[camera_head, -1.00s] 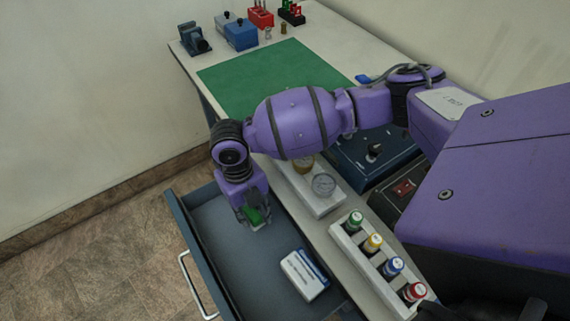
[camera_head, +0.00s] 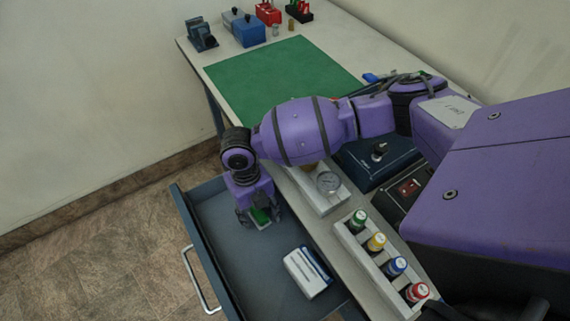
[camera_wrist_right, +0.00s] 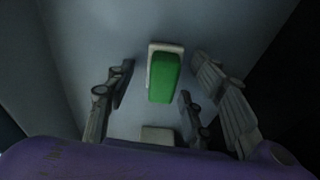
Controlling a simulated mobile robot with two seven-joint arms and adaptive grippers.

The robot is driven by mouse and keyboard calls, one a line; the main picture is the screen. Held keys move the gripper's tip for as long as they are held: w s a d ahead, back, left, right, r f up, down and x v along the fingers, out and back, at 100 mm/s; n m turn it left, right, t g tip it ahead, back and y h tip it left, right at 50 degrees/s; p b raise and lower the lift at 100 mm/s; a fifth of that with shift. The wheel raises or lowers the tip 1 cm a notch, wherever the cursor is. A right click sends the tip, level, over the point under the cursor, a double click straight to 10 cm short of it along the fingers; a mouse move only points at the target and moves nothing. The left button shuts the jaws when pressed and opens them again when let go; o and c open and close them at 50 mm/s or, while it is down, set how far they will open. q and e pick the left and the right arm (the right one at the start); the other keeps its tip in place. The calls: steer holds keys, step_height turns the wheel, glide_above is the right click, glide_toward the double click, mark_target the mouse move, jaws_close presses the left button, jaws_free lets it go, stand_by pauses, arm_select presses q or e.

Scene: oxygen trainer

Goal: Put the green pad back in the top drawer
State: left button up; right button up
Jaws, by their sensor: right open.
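The green pad (camera_head: 260,215), green on a white base, is in the open drawer (camera_head: 222,232), below my right gripper (camera_head: 260,219). The pad also shows in the right wrist view (camera_wrist_right: 163,77), resting on the drawer floor between the finger lines and a little beyond them. My right gripper (camera_wrist_right: 155,95) is open, its fingers spread on either side with gaps to the pad. In the head view the fingers partly hide the pad. My left gripper is not in view.
A white and blue box (camera_head: 307,272) lies in the drawer to the right of my gripper. The green mat (camera_head: 280,80) is clear.

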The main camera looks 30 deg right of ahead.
steer(key=shift+w+r, duration=0.1)
steer(key=shift+w, duration=0.05)
step_height(320, 180, up, 16)
steer(key=w, duration=0.1)
steer(key=shift+f, duration=0.25)
steer(key=shift+a, duration=0.1)
stand_by(0.4)
